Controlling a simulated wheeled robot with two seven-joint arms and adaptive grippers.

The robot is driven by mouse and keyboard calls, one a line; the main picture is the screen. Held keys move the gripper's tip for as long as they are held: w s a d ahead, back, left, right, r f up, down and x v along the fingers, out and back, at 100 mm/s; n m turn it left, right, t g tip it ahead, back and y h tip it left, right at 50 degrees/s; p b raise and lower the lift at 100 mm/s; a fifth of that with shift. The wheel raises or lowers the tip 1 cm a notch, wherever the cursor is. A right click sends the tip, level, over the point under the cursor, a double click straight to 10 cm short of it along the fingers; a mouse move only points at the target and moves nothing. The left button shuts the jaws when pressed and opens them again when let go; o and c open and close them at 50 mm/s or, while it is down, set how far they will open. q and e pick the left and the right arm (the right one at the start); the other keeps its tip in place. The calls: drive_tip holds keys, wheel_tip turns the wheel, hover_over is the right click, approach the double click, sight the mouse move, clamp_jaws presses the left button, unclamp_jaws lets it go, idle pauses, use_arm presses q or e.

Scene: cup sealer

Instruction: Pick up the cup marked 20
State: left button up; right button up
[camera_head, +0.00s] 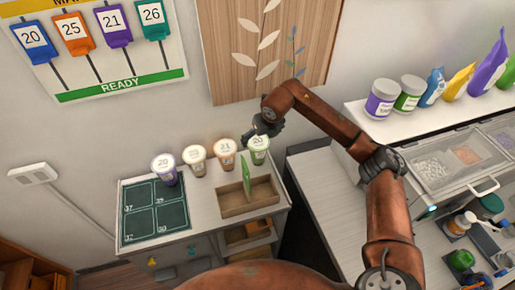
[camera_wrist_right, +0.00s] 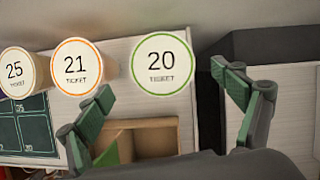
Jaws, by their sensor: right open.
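The cup marked 20 (camera_wrist_right: 162,65) has a white lid with a green ring in the right wrist view. In the head view this green-rimmed cup (camera_head: 258,150) stands upright at the right end of a row on the counter. My right gripper (camera_head: 264,128) is just behind and above it. In the right wrist view its fingers (camera_wrist_right: 165,100) are spread wide, with the lid beyond and between the tips. Nothing is held, and I cannot tell whether a finger touches the cup. My left gripper is out of view.
Beside it stand an orange-ringed cup 21 (camera_wrist_right: 76,66), cup 25 (camera_wrist_right: 17,72) and a purple cup (camera_head: 164,172) whose number is hard to read. A wooden tray (camera_head: 234,208) holding an upright green card is in front. A dark gridded mat (camera_head: 139,228) lies left.

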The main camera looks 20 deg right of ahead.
sight(258, 141)
drive_tip(key=shift+p+x, duration=0.4)
drive_tip(key=shift+x, duration=0.6)
drive_tip(key=shift+w+x, duration=0.25)
drive_tip(key=shift+x, duration=0.8)
drive_tip(key=shift+w+f, duration=0.35)
drive_tip(key=shift+f, duration=0.1)
drive_tip(key=shift+s+f+p, duration=0.15)
drive_tip(key=shift+f+p, duration=0.05)
drive_tip(key=shift+p, duration=0.1)
drive_tip(key=shift+f, duration=0.1)
drive_tip(key=shift+c, duration=0.8)
drive_tip(key=c, duration=1.6)
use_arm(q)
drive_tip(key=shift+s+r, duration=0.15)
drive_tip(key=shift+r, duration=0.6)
use_arm(e)
drive_tip(key=c, duration=0.4)
